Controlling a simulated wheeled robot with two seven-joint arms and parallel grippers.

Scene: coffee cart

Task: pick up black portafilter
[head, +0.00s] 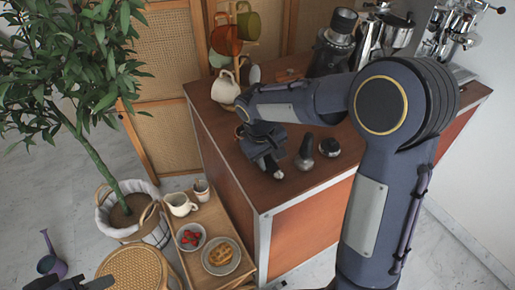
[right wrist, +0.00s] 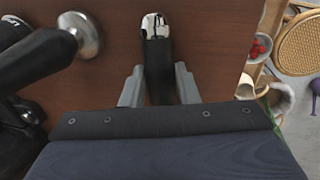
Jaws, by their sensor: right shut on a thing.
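The black portafilter (right wrist: 157,70) shows in the right wrist view as a black handle with a shiny chrome end pointing away from me. My right gripper (right wrist: 159,78) is shut on the handle, one grey finger on each side. In the head view the right gripper (head: 268,157) is low over the front left part of the wooden cart top (head: 222,128), and the portafilter (head: 272,168) is mostly hidden under it. I cannot tell whether it touches the top. A dark part of my left gripper (head: 72,284) shows at the bottom left edge; its jaws are unclear.
A tamper (head: 305,155) and a round dark-and-silver tool (head: 328,147) stand just right of the gripper. A white cup (head: 225,88) and a grinder (head: 335,42) are behind. A low side table (head: 213,218) holds bowls and cups. A plant (head: 85,60) stands left.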

